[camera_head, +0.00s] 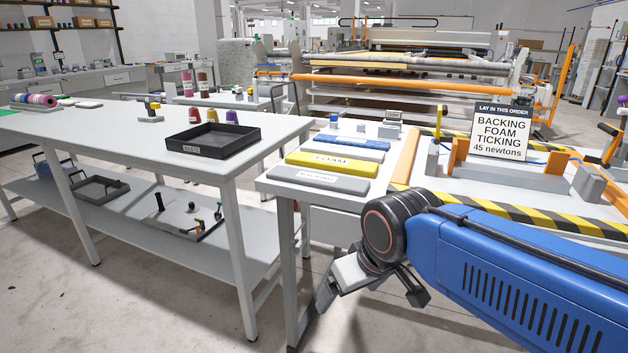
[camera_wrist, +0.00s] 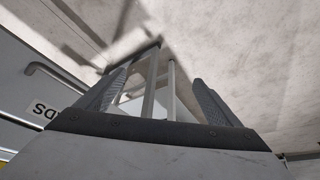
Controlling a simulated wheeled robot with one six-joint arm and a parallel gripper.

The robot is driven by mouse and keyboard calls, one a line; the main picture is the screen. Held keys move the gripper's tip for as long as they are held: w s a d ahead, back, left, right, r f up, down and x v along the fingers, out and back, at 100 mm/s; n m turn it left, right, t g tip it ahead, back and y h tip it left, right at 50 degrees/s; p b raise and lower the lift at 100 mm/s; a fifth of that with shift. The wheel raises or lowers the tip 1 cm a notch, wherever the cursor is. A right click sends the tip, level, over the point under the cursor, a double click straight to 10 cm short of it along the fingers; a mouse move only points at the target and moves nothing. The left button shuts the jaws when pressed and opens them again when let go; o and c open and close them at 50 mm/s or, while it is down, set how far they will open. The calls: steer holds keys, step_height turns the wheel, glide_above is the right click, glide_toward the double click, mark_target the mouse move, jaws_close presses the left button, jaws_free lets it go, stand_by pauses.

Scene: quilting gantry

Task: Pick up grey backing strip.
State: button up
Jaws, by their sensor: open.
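The grey backing strip (camera_head: 318,180) lies flat at the near left of the white table, with a label on its top. A yellow foam strip (camera_head: 330,163) lies just behind it and a blue strip (camera_head: 352,143) behind that. My gripper (camera_head: 372,284) hangs in front of the table's near edge, lower than the tabletop and to the right of the grey strip, apart from it. In the wrist view my gripper (camera_wrist: 158,92) has its two fingers spread with nothing held between them. The grey strip cannot be made out in the wrist view.
Yellow-black striped edging (camera_head: 520,219) and a sign (camera_head: 501,130) are farther right. A white bench (camera_head: 130,135) with a black tray (camera_head: 212,141) stands left, across a gap. A drawer handle (camera_wrist: 52,76) shows in the wrist view.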

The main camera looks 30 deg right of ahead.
steer(key=w+d+r+n, duration=0.1)
steer(key=w+r, duration=0.4)
steer(key=r, duration=0.1)
steer(key=w+d+r+n+g, duration=0.1)
steer(key=w+r, duration=0.4)
steer(key=r, duration=0.2)
steer(key=w+r+n+g, duration=0.1)
steer(key=w+r+n, duration=0.1)
steer(key=w+r, duration=0.3)
steer(key=shift+w+d+r, duration=0.15)
steer(key=shift+d+r, duration=0.25)
steer(key=shift+r, duration=0.35)
steer(key=shift+c, duration=0.5)
step_height(320, 180, up, 11)
steer(key=n+g, duration=0.3)
steer(key=n, duration=0.1)
glide_above(316, 177)
steer(key=f, duration=1.1)
steer(key=shift+w+d+f, duration=0.2)
steer(key=shift+d+f, duration=0.05)
steer(key=shift+f, duration=0.1)
steer(key=shift+s+a+f, duration=0.1)
steer(key=shift+f, duration=1.25)
steer(key=shift+s+a+f, duration=0.1)
steer(key=shift+f, duration=1.25)
steer(key=c, duration=1.2)
